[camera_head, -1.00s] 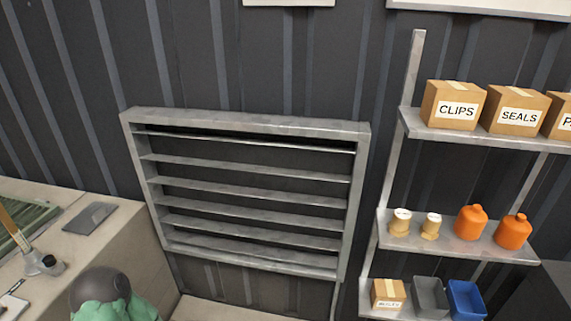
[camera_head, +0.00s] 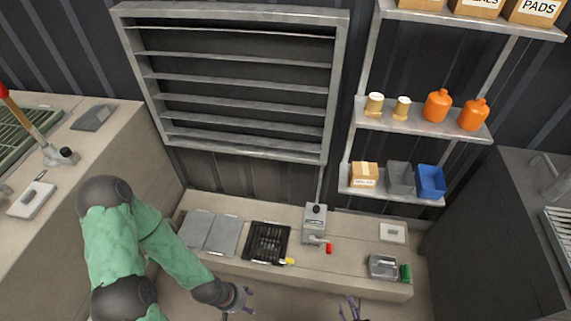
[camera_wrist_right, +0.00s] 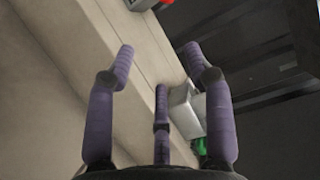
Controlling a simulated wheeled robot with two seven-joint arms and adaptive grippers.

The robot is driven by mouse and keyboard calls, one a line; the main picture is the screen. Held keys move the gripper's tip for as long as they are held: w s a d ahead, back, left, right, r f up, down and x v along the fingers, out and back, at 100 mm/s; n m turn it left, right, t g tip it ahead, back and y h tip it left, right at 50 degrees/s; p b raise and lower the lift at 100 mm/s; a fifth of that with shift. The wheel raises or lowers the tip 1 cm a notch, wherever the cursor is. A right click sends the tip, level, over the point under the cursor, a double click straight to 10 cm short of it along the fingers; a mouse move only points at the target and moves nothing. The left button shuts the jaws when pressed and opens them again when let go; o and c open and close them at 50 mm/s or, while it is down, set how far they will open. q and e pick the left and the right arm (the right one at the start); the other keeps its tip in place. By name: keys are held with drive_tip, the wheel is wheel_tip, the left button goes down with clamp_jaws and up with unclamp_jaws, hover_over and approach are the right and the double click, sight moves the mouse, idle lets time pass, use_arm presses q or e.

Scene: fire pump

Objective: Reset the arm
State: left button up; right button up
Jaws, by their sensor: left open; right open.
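My left arm, in a green sleeve with dark joints, comes in from the left in the head view. My left gripper (camera_head: 240,299) is open and empty in front of the low bench (camera_head: 352,262). My right gripper (camera_head: 352,308) shows only as purple fingertips at the bottom edge of the head view. In the right wrist view its purple fingers (camera_wrist_right: 160,75) are spread and hold nothing. The bench edge and a grey metal container (camera_wrist_right: 185,112) show beyond the fingers there.
The bench holds a black grate (camera_head: 267,242), a grey box with a red-handled crank (camera_head: 315,228), a metal tray (camera_head: 384,267) and a green cylinder (camera_head: 405,272). A slatted louvre (camera_head: 235,85) and shelves (camera_head: 420,125) stand behind. A counter (camera_head: 90,150) is left, a dark cabinet (camera_head: 490,240) right.

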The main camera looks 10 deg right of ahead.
drive_tip(key=w+a+r+n+g+p, duration=0.1)
drive_tip(key=w+r+n+g+p, duration=0.2)
drive_tip(key=w, duration=0.4)
drive_tip(key=w+a+r+n+g, duration=0.2)
drive_tip(key=w+r+g, duration=0.1)
drive_tip(key=w+r, duration=0.35)
drive_tip(key=a+r+n+g+y+p, duration=0.1)
drive_tip(key=a+r+n+g, duration=0.1)
drive_tip(key=a+r+n, duration=0.15)
drive_tip(key=s+a+r+n+g+p, duration=0.1)
drive_tip(key=s+a+r+n+g, duration=0.2)
drive_tip(key=s+a+r, duration=0.3)
drive_tip(key=s+a+r+n+g+p, duration=0.1)
drive_tip(key=s+a+r+n+g, duration=0.2)
drive_tip(key=r, duration=1.2)
drive_tip(key=s+a+g, duration=0.2)
drive_tip(key=s+a, duration=0.2)
drive_tip(key=s, duration=0.2)
drive_tip(key=shift+s+a+g+y+p, duration=0.2)
drive_tip(key=shift+s+g+y+p, duration=0.2)
drive_tip(key=shift+r, duration=0.1)
